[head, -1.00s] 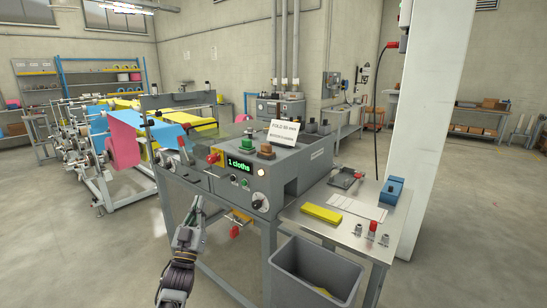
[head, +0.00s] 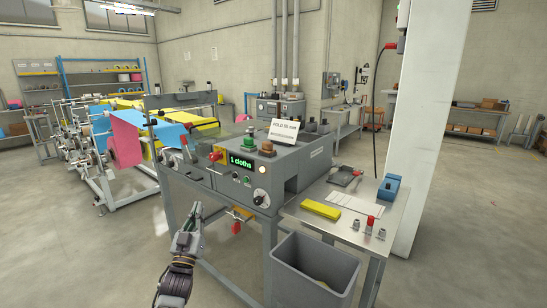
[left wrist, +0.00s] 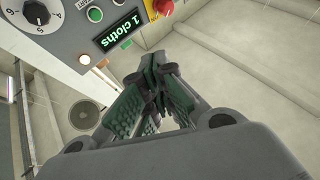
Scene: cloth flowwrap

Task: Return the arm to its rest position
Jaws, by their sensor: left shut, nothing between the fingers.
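My left gripper (head: 197,212) is in the lower left-centre of the head view, in front of the grey machine (head: 281,181) and below its control panel. Its fingers are shut with nothing between them, and it touches nothing that I can see. The left wrist view shows the closed fingers (left wrist: 158,90) with green ribbed pads. The machine's display (head: 241,161) reads "1 cloths" and also shows in the left wrist view (left wrist: 122,27). My right gripper is not in view.
Cloth rolls (head: 125,140) are at the left. The floor left of my gripper is clear.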

